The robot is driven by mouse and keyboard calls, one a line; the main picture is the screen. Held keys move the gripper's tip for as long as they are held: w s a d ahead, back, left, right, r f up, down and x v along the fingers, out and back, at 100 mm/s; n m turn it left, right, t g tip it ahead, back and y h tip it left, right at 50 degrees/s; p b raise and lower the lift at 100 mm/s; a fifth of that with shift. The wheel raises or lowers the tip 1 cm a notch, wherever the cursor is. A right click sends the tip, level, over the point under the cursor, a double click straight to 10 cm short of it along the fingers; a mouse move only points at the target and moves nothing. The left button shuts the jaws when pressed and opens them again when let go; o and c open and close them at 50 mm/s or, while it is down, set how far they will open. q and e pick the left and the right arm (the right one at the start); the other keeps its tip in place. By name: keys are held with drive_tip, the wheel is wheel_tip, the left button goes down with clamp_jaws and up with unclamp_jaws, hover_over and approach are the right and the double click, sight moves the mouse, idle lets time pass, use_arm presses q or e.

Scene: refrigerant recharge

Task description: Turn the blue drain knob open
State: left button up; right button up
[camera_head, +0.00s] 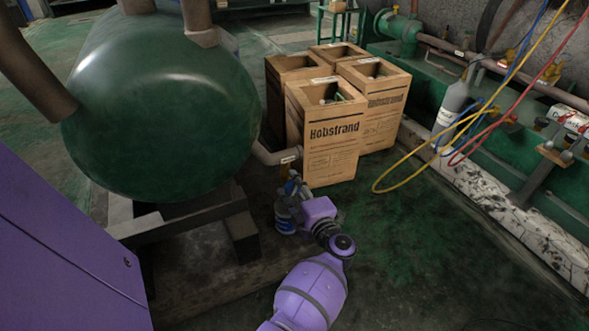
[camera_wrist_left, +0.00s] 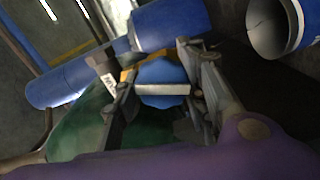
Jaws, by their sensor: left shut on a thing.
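The blue drain knob (camera_wrist_left: 161,74) shows in the left wrist view, with a pale bar across its face and a bit of yellow behind it. The two fingers of my left gripper (camera_wrist_left: 163,92) stand on either side of it, shut on it. In the head view my left gripper (camera_head: 291,190) is low beside the green tank (camera_head: 160,110), near the end of a grey drain pipe (camera_head: 275,155). The knob is hard to make out there, being small and partly hidden by the gripper. My right gripper is not in view.
A grey cylinder (camera_head: 452,108) and yellow, blue and red hoses (camera_head: 420,158) are at the right by the wall. Blue cylindrical things (camera_wrist_left: 172,22) show in the wrist view. Floor right of my arm is clear.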

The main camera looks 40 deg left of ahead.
use_arm(q)
drive_tip(key=shift+w+d+r+n+b, duration=0.15)
drive_tip(key=shift+n+b, duration=0.15)
drive_tip(key=shift+n, duration=0.7)
drive_tip(key=shift+r+n+b, duration=0.1)
drive_tip(key=shift+n+b, duration=0.15)
drive_tip(key=shift+n, duration=0.75)
drive_tip(key=o, duration=1.1)
drive_tip(key=shift+f, duration=0.1)
